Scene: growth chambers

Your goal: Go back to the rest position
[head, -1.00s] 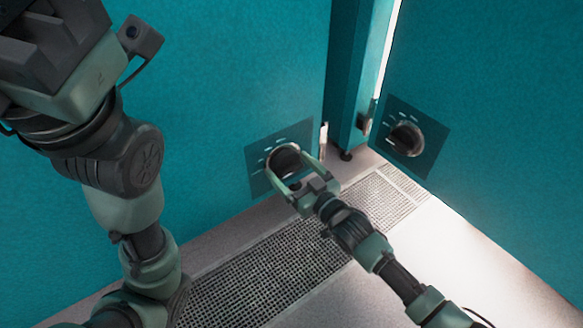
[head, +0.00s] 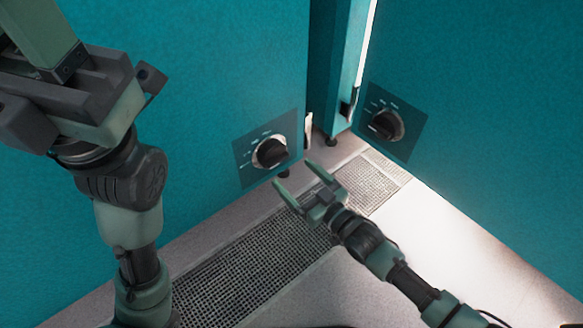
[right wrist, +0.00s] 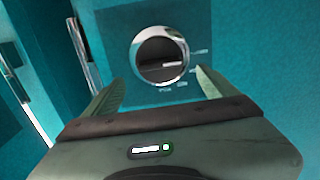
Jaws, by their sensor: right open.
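My right gripper (head: 298,187) is open and empty, a short way in front of and below a black dial with a silver rim (head: 271,152) on the left teal panel. In the right wrist view the dial (right wrist: 162,56) shows beyond and between the two open fingers (right wrist: 160,88), apart from them. My left arm (head: 130,200) rises along the left of the head view. A dark jaw-like part shows at its upper end, but I cannot tell whether the left gripper (head: 80,85) is open or shut.
A second dial (head: 386,125) is on the right teal panel (head: 490,130). A bright gap and a dark handle (head: 349,103) stand between the panels. A metal floor grate (head: 250,270) runs below. The pale floor (head: 450,240) at the right is clear.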

